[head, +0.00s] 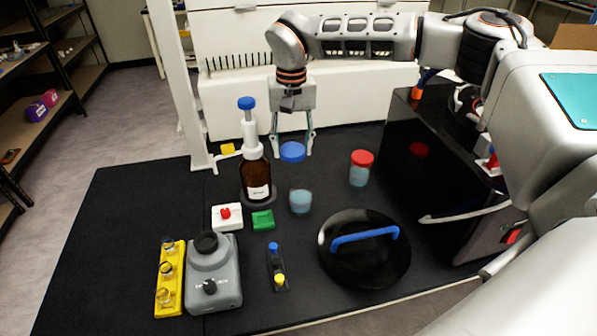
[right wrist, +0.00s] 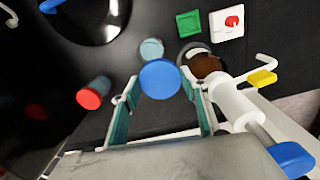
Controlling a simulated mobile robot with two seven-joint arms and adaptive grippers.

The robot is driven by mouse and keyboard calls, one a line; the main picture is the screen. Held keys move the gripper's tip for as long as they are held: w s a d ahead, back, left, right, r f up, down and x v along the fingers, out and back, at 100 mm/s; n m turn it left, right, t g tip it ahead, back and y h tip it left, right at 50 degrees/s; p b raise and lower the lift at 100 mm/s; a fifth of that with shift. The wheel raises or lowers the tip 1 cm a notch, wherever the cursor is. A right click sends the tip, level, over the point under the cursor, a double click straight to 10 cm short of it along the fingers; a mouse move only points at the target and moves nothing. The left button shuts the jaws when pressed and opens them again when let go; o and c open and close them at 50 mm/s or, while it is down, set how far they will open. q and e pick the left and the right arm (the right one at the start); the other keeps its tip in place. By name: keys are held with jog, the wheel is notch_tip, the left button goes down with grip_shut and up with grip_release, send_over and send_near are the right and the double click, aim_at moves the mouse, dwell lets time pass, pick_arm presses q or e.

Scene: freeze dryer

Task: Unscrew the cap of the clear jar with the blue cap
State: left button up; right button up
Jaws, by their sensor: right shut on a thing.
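The clear jar (head: 300,203) with blue-tinted contents stands on the black mat, its top bare. The blue cap (head: 292,152) is apart from it, held above the mat and showing behind the jar in the head view. My right gripper (head: 293,153) points down and is shut on the cap, one finger on each side. In the right wrist view the cap (right wrist: 160,79) sits between the fingertips, and the jar (right wrist: 151,48) shows just beyond it, partly overlapped. My left gripper is not in view.
A brown bottle with a pump top (head: 256,178) stands close left of the gripper. A red-capped jar (head: 361,168) is to the right, beside the black freeze dryer (head: 405,165). A black lid with blue handle (head: 340,270) lies in front. The mat's left side is clear.

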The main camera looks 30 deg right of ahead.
jog(key=w+d+f+m+b, duration=0.1)
jog(key=w+d+m+b, duration=0.15)
jog(key=w, duration=0.35)
jog(key=m+b, duration=0.4)
jog(key=b, duration=0.2)
send_over(297, 174)
notch_tip(297, 174, down, 10)
jog(key=shift+f+n, duration=0.25)
jog(key=shift+n, duration=0.1)
jog(key=shift+f+b, duration=1.05)
jog(key=shift+f, duration=1.85)
jog(key=shift+f, duration=0.35)
jog(key=o, duration=1.3)
